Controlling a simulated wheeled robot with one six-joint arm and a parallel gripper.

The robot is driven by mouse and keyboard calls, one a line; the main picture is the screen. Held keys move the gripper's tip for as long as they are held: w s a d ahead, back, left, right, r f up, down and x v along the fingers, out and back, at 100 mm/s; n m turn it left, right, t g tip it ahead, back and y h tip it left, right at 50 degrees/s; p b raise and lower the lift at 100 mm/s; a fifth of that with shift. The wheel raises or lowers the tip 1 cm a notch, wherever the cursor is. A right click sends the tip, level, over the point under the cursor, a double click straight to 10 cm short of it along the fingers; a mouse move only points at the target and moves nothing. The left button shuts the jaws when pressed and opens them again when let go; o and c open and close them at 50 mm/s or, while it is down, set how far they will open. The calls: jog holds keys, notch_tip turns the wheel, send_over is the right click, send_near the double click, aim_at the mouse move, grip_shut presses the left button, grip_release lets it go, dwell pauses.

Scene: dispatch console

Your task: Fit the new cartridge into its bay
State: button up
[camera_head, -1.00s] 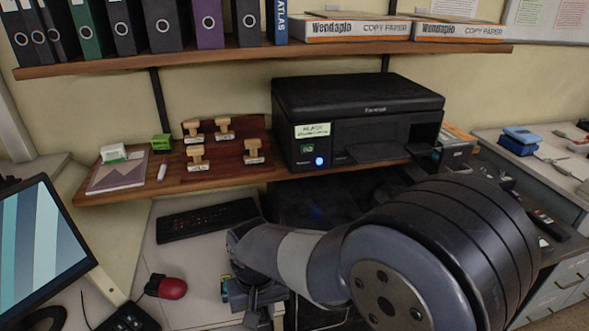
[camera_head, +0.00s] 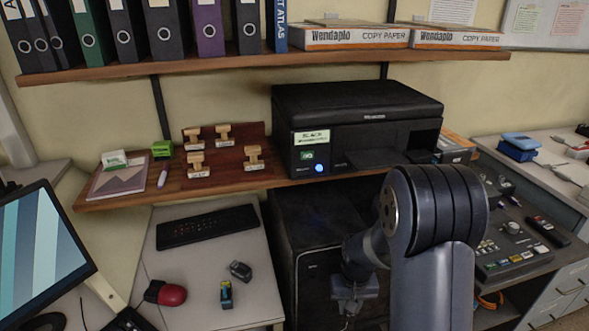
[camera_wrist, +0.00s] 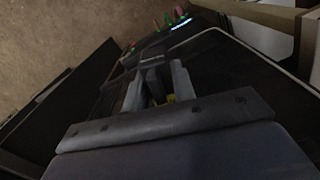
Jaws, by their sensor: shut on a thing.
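My gripper (camera_head: 353,308) hangs low in front of a dark cabinet, partly hidden by my own arm. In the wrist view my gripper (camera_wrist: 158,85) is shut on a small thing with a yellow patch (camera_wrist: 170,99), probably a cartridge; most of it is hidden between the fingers. Two small dark cartridge-like blocks lie on the desk, one with a blue and yellow label (camera_head: 226,294) and one plain dark (camera_head: 240,270). The black printer (camera_head: 400,105) stands on the shelf with a green-white "BLACK" label and a lit blue button. I cannot make out an open bay.
The dark cabinet (camera_head: 322,240) stands under the wooden shelf (camera_head: 230,186), beside the desk (camera_head: 185,268). A keyboard (camera_head: 208,226) and a red mouse (camera_head: 168,293) lie on the desk. Wooden stamps (camera_head: 253,158) stand left of the printer. A control panel (camera_head: 512,245) is at right.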

jog(key=shift+w+d+r+p, duration=0.15)
jog(key=shift+d+r+p, duration=0.15)
jog(key=shift+r+p, duration=0.25)
jog(key=shift+w+d+r+p, duration=0.15)
jog(key=shift+d+r+p, duration=0.15)
jog(key=shift+p, duration=0.35)
jog(key=shift+r+p, duration=0.7)
jog(key=shift+r, duration=0.05)
